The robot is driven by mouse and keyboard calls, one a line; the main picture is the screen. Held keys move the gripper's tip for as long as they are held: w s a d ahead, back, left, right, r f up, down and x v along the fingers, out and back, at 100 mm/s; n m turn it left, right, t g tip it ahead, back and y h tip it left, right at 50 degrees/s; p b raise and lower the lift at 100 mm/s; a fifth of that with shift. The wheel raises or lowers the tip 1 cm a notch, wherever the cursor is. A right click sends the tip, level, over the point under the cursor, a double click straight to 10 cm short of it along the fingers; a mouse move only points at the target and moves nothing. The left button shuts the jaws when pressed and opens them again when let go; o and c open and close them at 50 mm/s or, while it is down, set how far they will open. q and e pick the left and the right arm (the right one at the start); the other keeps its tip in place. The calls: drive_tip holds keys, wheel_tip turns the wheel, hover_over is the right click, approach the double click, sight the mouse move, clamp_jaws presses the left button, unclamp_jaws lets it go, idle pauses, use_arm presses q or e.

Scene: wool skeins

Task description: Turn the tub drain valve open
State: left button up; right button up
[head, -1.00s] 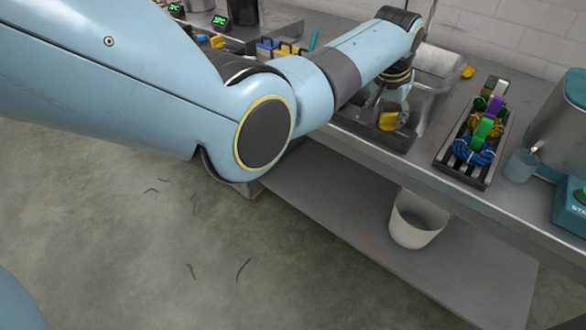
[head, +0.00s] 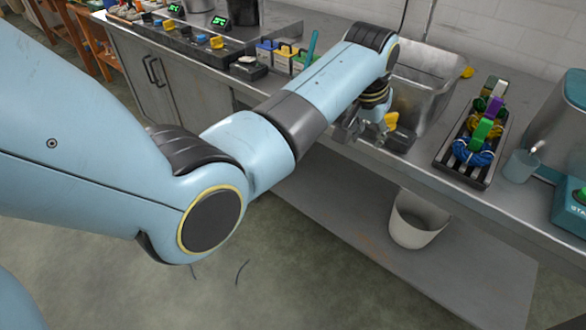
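The grey metal tub (head: 432,78) stands on the counter at the upper right of the head view. A small yellow piece (head: 467,72) shows at its right rim, and a yellow piece (head: 391,120) shows low at its front; I cannot tell which is the drain valve handle or how it is turned. My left gripper (head: 366,131) points down just left of the front yellow piece, at the counter's front edge. Its fingers look apart, with nothing seen between them. Whether it touches the yellow piece is unclear. My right gripper is out of view.
A black rack (head: 442,157) with coloured skeins stands right of the tub, next to a small bluish jar (head: 521,166) and a teal machine (head: 570,208). A whitish bucket (head: 416,218) stands on the lower shelf.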

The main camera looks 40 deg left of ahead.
use_arm(q)
drive_tip(key=s+a+f+b, duration=0.1)
drive_tip(key=s+f+b, duration=0.1)
drive_tip(key=s+f, duration=0.4)
drive_tip(key=s+a+f+g+b, duration=0.1)
drive_tip(key=s+f, duration=0.6)
drive_tip(key=f, duration=0.8)
drive_tip(key=s+a+f+b, duration=0.2)
drive_tip(key=s+f, duration=0.4)
drive_tip(key=f, duration=0.4)
drive_tip(key=shift+s+f+g+b, duration=0.2)
drive_tip(key=shift+s+g+b, duration=0.15)
drive_tip(key=shift+b, duration=0.2)
